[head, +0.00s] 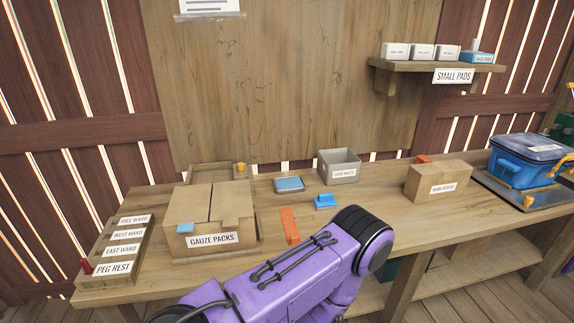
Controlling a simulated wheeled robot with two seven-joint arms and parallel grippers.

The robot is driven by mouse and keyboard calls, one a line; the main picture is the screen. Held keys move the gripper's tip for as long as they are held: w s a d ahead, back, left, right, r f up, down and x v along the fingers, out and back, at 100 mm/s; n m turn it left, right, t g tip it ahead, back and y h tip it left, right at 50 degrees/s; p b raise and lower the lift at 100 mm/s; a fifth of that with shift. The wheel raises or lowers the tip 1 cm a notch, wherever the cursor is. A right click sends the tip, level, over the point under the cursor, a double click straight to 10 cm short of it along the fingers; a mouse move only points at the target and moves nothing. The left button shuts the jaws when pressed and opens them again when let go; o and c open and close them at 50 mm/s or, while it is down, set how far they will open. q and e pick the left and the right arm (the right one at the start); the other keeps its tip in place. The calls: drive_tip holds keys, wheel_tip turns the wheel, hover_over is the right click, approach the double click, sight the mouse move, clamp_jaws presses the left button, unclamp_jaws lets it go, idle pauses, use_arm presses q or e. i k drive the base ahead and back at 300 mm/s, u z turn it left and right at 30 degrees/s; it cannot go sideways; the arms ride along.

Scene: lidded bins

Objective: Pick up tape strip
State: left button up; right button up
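A flat orange strip (289,226) lies on the wooden workbench (390,213) in the head view, right of the cardboard box labelled GAUZE PACKS (235,203). It looks like the tape strip, but no label confirms this. A small light-blue piece (185,228) sits at the front left corner of that box; I cannot tell if it is tape. A purple arm link of mine crosses the bottom middle, just in front of the orange strip. Neither gripper shows, so their states are hidden.
A blue block (325,201), a blue-topped tray (289,184) and a grey open bin (339,164) stand behind the strip. A labelled slotted rack (116,245) is at left. A cardboard box (438,182) and a blue lidded bin (528,158) stand at right.

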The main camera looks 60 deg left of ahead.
sight(292, 231)
drive_tip(key=u, duration=0.65)
drive_tip(key=i, duration=0.7)
drive_tip(key=u, duration=0.8)
